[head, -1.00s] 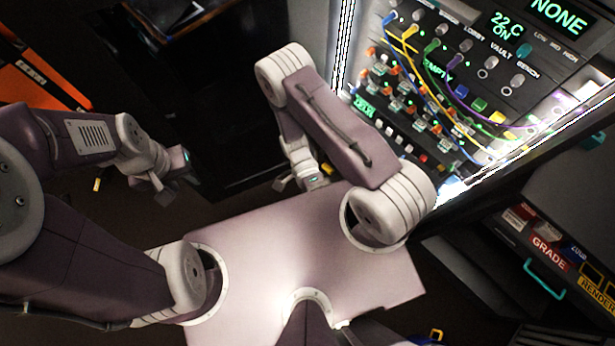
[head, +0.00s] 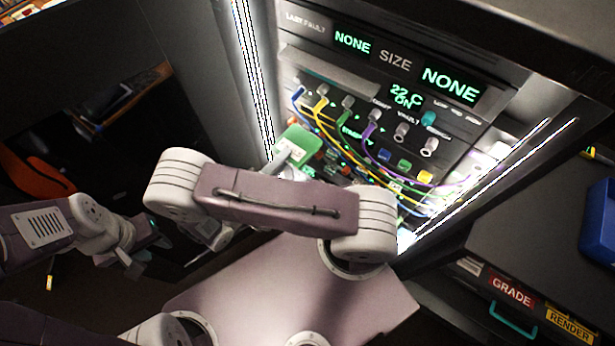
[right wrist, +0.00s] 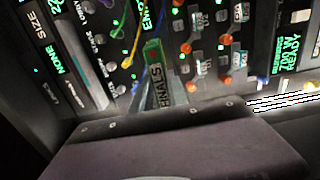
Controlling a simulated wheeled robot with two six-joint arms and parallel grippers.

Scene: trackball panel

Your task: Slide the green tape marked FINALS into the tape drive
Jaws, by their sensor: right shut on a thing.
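The green tape (head: 300,141) is at the lower left of the rack panel in the head view, partly in front of its controls. In the right wrist view the green tape (right wrist: 154,62) shows its FINALS label. My right gripper (head: 288,157) is shut on the tape's near end and holds it in front of the panel; my own arm hides part of the gripper. I cannot tell which opening is the tape drive's slot. My left gripper (head: 148,250) is at the left, apparently open and empty.
Yellow, blue, green and purple cables (head: 345,135) hang across the panel near the tape. A bright rack edge (head: 250,75) stands close on the left. Labelled GRADE (head: 512,291) and RENDER (head: 569,326) items and a blue tray (head: 598,225) are at the right.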

